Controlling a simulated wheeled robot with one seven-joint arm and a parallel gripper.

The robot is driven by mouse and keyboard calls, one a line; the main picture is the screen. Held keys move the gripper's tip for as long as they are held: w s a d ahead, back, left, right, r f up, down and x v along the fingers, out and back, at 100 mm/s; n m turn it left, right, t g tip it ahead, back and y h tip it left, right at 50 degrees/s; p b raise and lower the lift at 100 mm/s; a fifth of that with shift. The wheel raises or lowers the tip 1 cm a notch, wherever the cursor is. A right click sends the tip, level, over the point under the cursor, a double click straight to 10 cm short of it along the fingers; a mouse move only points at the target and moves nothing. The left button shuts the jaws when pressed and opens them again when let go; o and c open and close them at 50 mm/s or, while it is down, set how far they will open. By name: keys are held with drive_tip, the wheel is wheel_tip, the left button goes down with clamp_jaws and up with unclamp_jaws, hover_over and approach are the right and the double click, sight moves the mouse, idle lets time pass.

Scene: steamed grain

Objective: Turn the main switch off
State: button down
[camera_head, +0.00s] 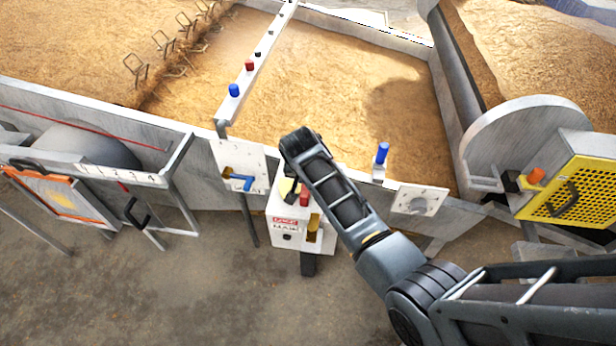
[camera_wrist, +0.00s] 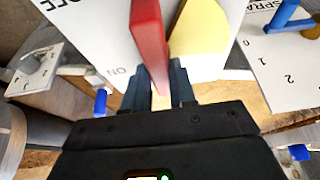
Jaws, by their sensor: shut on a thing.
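The main switch box (camera_head: 287,222) is a white box with a red label and "MAIN" lettering, mounted at the front of the grain bed. In the wrist view its white face (camera_wrist: 100,40) carries a red lever (camera_wrist: 149,35) in front of a yellow plate (camera_wrist: 198,35). The letters "ON" appear upside down just left of the lever's end. My gripper (camera_wrist: 160,88) is shut on the lever's end, with one dark finger on each side. In the head view my wrist is above the box and hides part of its upper face; the fingertips are not clear there.
A panel with a blue handle (camera_head: 240,180) stands left of the box. A numbered knob panel (camera_head: 418,200) is to the right, with a blue cylinder (camera_head: 382,152) nearby. A yellow perforated guard (camera_head: 575,190) stands far right. The floor in front is clear.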

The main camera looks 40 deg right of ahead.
idle(0.4)
drive_tip(key=c, duration=0.9)
unclamp_jaws()
drive_tip(key=shift+v, duration=3.9)
